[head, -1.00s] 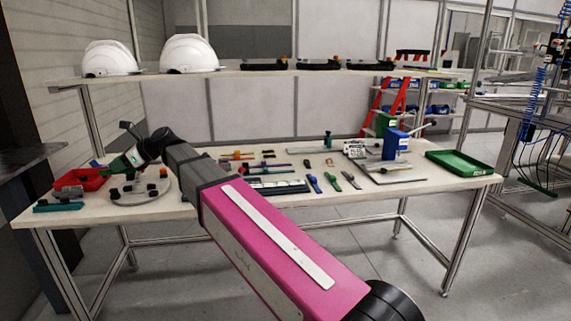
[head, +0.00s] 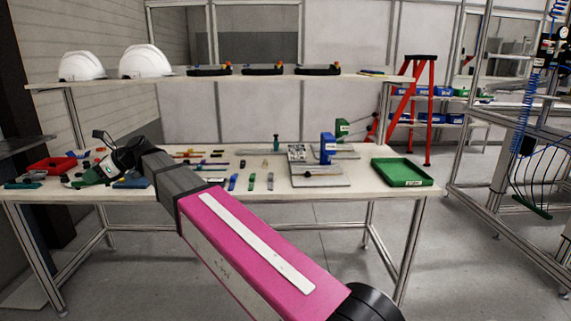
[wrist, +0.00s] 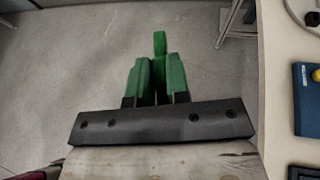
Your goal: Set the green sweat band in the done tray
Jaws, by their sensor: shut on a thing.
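My gripper (head: 88,174) is at the left end of the workbench in the head view, partly hidden behind its own wrist. In the wrist view my gripper (wrist: 158,76) has green fingers shut on a narrow green piece, the green sweat band (wrist: 159,42), which sticks out beyond the fingertips. Bare floor shows below it, with the bench edge to the right. The green tray (head: 426,181) with a small label, which I take as the done tray, stands at the bench's right end, far from my gripper. It looks empty; its label is too small to read.
A red tray (head: 52,165) is at the bench's left end. Small straps and parts lie mid-bench. A blue upright block (head: 327,148) stands on a plate left of the green tray. Two white helmets (head: 146,61) sit on the shelf above. A red stepladder (head: 403,110) stands behind.

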